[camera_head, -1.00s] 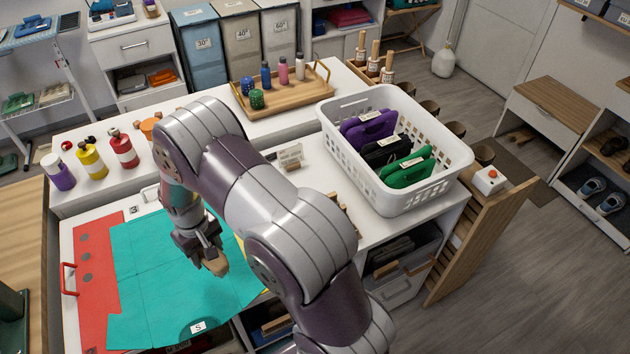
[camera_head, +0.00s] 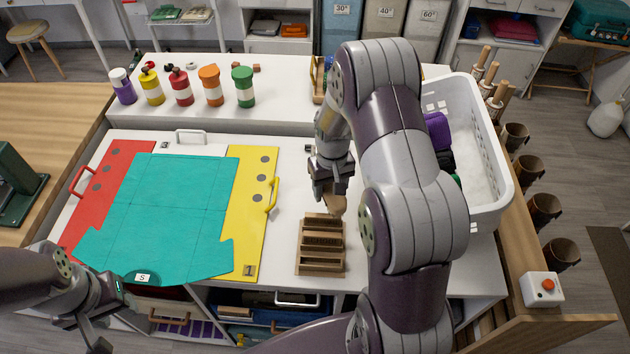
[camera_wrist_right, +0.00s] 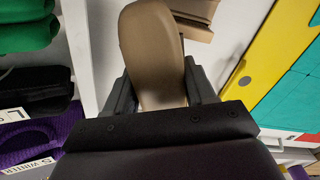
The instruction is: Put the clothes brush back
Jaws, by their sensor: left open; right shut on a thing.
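My right gripper (camera_head: 328,190) is shut on the clothes brush (camera_head: 338,206), a tan wooden piece whose lower end sticks out below the fingers. In the right wrist view the brush (camera_wrist_right: 152,45) stands between the two dark fingers. The brush is just behind a small slotted wooden rack (camera_head: 321,258) on the white worktop; I cannot tell whether they touch. Part of a wooden piece also shows at the top of the right wrist view (camera_wrist_right: 196,8). My left gripper (camera_head: 98,338) is open and empty at the lower left, before the counter's front.
A teal shirt (camera_head: 165,215) lies on the red and yellow folding boards. A white basket (camera_head: 490,190) with folded clothes stands to the right, partly behind my arm. Several coloured bottles (camera_head: 212,86) line the back ledge.

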